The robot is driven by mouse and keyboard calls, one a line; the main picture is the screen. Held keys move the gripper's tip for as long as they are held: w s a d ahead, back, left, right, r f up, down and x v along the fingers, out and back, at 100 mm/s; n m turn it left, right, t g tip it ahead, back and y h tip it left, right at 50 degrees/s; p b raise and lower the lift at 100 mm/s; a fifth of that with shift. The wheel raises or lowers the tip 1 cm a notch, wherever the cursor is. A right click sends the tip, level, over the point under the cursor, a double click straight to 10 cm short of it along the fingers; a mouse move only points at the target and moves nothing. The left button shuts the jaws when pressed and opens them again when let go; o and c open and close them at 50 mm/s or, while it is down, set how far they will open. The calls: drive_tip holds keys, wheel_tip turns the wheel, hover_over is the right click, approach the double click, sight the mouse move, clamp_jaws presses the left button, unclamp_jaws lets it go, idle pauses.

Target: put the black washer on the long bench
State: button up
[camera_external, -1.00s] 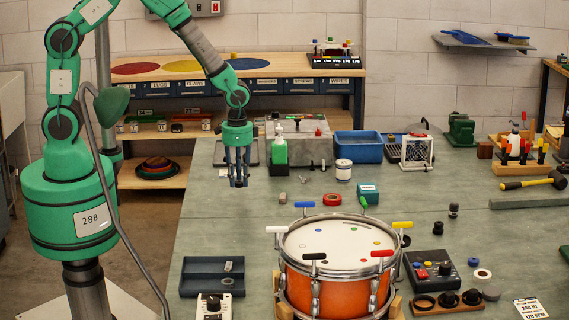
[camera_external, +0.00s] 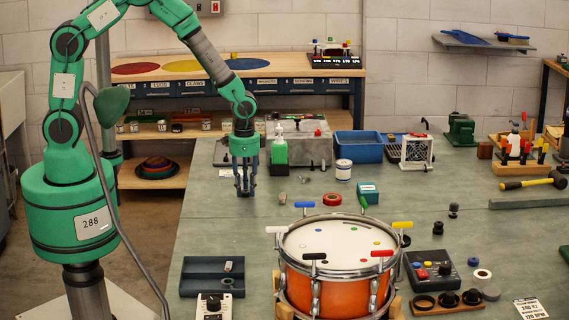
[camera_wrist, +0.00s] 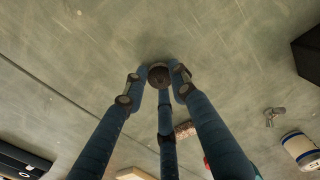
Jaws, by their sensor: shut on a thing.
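My gripper (camera_external: 245,190) is low over the left part of the grey-green bench top (camera_external: 215,225) in the external view. In the wrist view its blue fingers (camera_wrist: 160,80) are closed together around a small dark round piece, which looks like the black washer (camera_wrist: 158,76). The fingers partly cover it, and in the external view it is too small to make out. The bench top shows bare beneath and around it; I cannot tell the exact gap between them.
An orange drum (camera_external: 330,270) with coloured keys stands front centre. A dark tray (camera_external: 205,278) lies in front. A wooden workbench (camera_external: 290,67) stands behind.

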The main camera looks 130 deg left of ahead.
sight(246, 191)
drive_tip(key=shift+f, duration=0.15)
drive_tip(key=o, duration=0.7)
wheel_tip(246, 191, up, 12)
drive_tip(key=shift+r+p, duration=0.1)
drive_tip(key=shift+p, duration=0.95)
idle(0.6)
